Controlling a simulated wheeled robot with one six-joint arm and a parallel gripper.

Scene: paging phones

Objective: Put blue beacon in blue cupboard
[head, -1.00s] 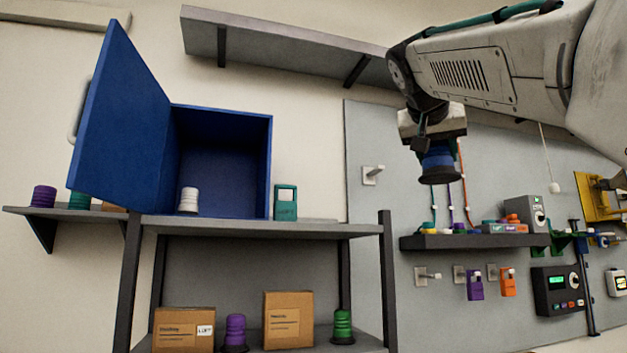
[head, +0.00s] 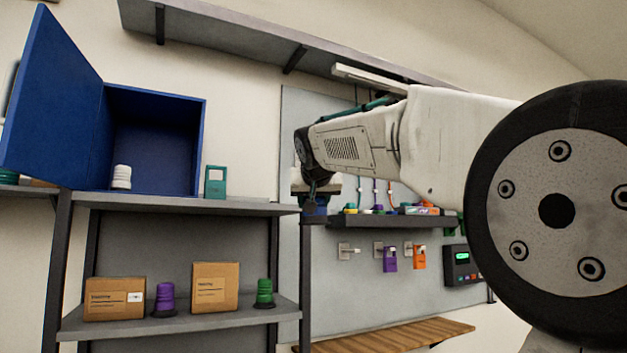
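The blue cupboard (head: 150,110) stands on the upper shelf of the rack at the left, its door (head: 48,100) swung open to the left. A white ribbed beacon (head: 121,177) stands inside it. My gripper (head: 315,205) points down, right of the cupboard and close to the rack's right post. It is shut on the blue beacon (head: 314,217), which hangs below it with a dark base at its lower end. The fingers are small and partly hidden here.
A teal case (head: 215,182) stands on the rack just right of the cupboard. Boxes (head: 215,287), a purple beacon (head: 165,300) and a green beacon (head: 264,293) stand on the lower shelf. A long grey shelf (head: 240,35) runs above. A dark wall shelf (head: 400,221) holds small items.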

